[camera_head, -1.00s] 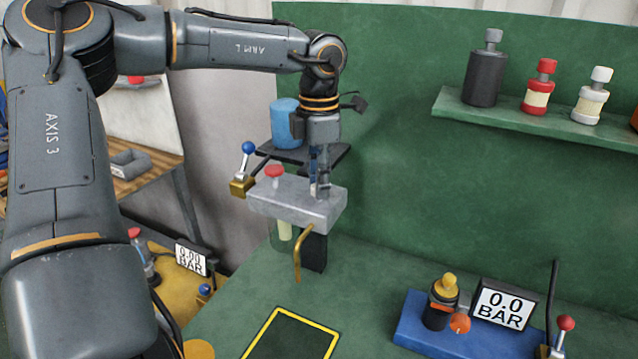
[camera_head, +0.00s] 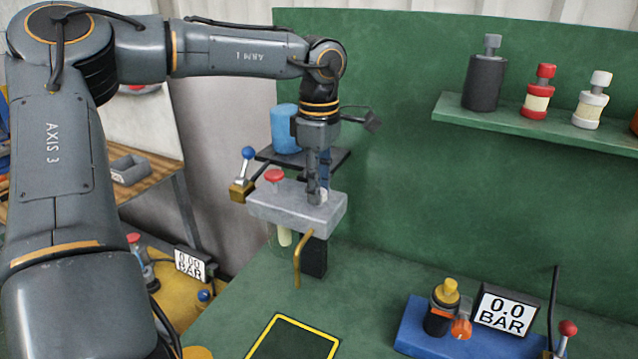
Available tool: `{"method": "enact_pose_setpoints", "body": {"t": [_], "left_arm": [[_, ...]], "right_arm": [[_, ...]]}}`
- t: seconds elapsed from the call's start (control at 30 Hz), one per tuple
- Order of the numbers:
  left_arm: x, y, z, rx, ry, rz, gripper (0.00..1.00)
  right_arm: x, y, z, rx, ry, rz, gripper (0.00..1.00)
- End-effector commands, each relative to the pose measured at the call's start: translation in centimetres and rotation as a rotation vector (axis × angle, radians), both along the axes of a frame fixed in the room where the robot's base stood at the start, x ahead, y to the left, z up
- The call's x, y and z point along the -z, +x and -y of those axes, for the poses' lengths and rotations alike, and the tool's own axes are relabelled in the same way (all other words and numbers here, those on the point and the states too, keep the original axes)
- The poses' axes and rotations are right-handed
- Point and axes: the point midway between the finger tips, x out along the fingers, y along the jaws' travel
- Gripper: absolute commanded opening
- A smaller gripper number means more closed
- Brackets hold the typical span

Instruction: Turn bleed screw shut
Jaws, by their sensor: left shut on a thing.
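A grey metal block (camera_head: 290,204) stands against the green back panel. A red knob (camera_head: 274,175) is on its top at the left, and a bent brass pipe (camera_head: 298,262) hangs from its front. My left gripper (camera_head: 318,198) points straight down onto the right part of the block's top. Its fingers are shut on the small bleed screw there, of which only a pale bit shows beside the fingertips; the fingers hide the rest. My right gripper is not in view.
A blue-handled brass valve (camera_head: 241,188) sits left of the block, and a blue canister (camera_head: 285,128) stands behind. A blue base (camera_head: 425,341) with a gauge (camera_head: 503,311) reading 0.0 BAR is at lower right. A shelf (camera_head: 545,122) holds bottles.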

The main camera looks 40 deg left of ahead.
Motion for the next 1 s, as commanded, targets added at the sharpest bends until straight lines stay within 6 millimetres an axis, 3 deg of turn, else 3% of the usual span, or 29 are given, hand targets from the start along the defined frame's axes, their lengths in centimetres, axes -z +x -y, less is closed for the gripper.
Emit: {"method": "enact_pose_setpoints", "body": {"t": [0.57,0.6,0.7,1.0], "left_arm": [[0.00,0.02,-0.02,0.039,0.001,0.001,0.00],[0.00,0.02,-0.02,0.039,0.001,0.001,0.29],[0.00,0.02,-0.02,0.038,0.001,0.001,0.50],[-0.06,0.02,-0.01,0.037,0.000,0.001,0.50]], "right_arm": [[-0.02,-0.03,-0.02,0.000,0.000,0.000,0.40],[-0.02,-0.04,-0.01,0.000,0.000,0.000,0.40],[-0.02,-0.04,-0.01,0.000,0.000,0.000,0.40],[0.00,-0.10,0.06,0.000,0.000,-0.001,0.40]]}}
